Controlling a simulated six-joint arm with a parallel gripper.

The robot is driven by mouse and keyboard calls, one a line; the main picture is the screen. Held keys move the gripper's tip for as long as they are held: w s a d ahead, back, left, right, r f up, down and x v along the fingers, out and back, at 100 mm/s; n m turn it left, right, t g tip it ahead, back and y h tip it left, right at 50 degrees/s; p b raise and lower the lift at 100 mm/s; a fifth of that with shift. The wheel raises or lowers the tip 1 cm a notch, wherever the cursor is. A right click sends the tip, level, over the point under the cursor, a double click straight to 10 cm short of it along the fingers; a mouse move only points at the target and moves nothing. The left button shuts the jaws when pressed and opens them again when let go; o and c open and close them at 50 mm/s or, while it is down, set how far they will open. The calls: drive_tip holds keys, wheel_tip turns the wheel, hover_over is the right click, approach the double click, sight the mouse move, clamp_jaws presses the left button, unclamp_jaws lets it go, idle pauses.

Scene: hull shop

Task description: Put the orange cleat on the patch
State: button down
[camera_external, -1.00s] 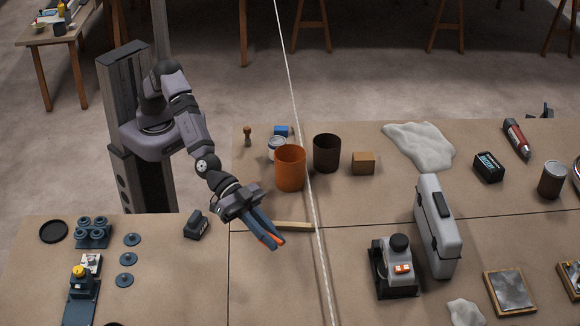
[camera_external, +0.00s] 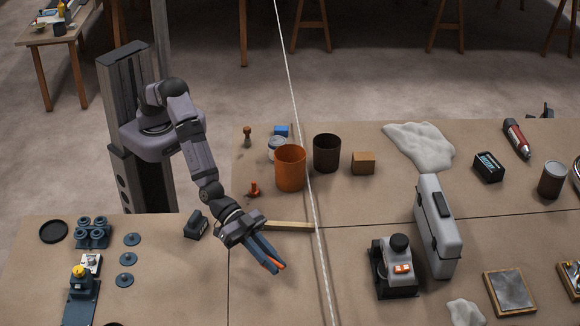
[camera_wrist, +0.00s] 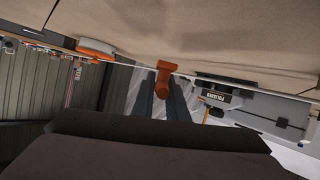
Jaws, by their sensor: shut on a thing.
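My gripper (camera_external: 274,266) is low over the front bench, its two long dark fingers pointing down and right in the outside view. It is shut on an orange piece, the orange cleat (camera_external: 279,264), which shows only as a small bit of orange at the fingertips. In the wrist view the cleat (camera_wrist: 165,80) sits between the fingertips (camera_wrist: 162,95), with a wider crosspiece at its far end. I cannot tell for sure which thing is the patch; a square wood-edged board with a mottled grey face (camera_external: 510,292) lies at the front right.
A wooden stick (camera_external: 288,226) lies just behind my gripper. A small orange object (camera_external: 255,189) stands beside the orange cup (camera_external: 290,168). A sander-like tool (camera_external: 393,268) and a grey case (camera_external: 436,228) stand to the right. A white rope (camera_external: 303,150) crosses the view.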

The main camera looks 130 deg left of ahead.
sight(273, 276)
drive_tip(key=shift+f, duration=1.85)
drive_tip(key=shift+f, duration=0.2)
drive_tip(key=c, duration=1.7)
unclamp_jaws()
drive_tip(key=shift+c, duration=0.2)
drive_tip(key=shift+r, duration=0.1)
drive_tip(key=shift+r, duration=0.15)
drive_tip(key=shift+b+v, duration=0.4)
drive_tip(key=shift+v, duration=3.25)
drive_tip(key=shift+s, duration=0.1)
